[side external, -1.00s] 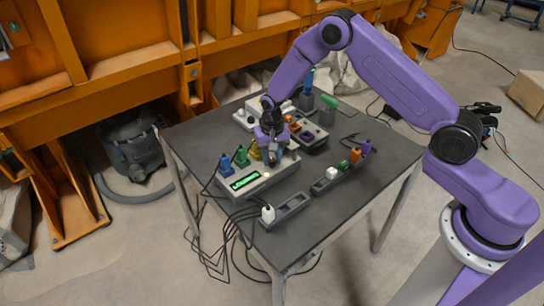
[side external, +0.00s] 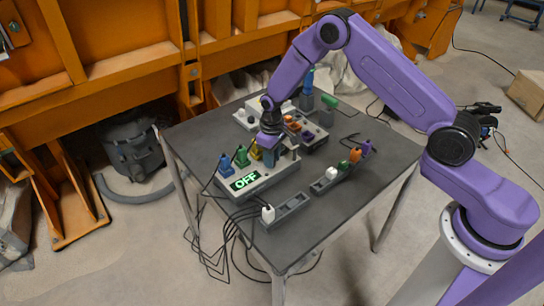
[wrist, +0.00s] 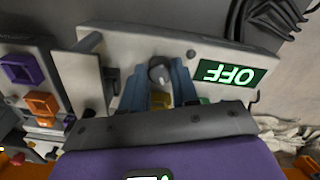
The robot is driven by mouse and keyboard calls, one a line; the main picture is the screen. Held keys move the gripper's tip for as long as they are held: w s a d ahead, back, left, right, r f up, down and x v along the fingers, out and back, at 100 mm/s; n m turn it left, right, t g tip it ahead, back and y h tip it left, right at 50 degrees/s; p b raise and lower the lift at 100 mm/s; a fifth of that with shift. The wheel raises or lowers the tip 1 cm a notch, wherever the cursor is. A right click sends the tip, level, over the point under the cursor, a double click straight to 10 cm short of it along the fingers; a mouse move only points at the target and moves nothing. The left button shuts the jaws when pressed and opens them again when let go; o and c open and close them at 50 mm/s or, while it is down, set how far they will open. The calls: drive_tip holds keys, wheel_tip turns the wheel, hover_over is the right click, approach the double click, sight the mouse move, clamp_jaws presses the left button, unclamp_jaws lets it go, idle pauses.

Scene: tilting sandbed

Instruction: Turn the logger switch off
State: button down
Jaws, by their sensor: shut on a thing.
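The logger is a pale grey box (side external: 268,184) on the dark table, with a lit green display (side external: 244,180) that reads OFF. The display also shows upside down in the wrist view (wrist: 228,75). The switch is a round grey knob (wrist: 159,70) on the box's top face. My gripper (side external: 271,158) points down over the box. In the wrist view its two blue-grey fingers (wrist: 159,84) stand on either side of the knob, shut on it. The fingers hide the knob in the side view.
Blue (side external: 225,164), green (side external: 241,157) and yellow (side external: 256,151) plugs stand along the logger's back edge. Dark trays with a white plug (side external: 268,214) and several coloured plugs (side external: 355,156) lie in front. Another box with orange and purple parts (side external: 306,134) stands behind. Black cables hang off the table's left side.

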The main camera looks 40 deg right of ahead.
drive_tip(key=shift+n, duration=0.5)
drive_tip(key=c, duration=0.8)
unclamp_jaws()
drive_tip(key=shift+c, duration=0.2)
wheel_tip(320, 180, up, 18)
drive_tip(key=shift+f, duration=0.25)
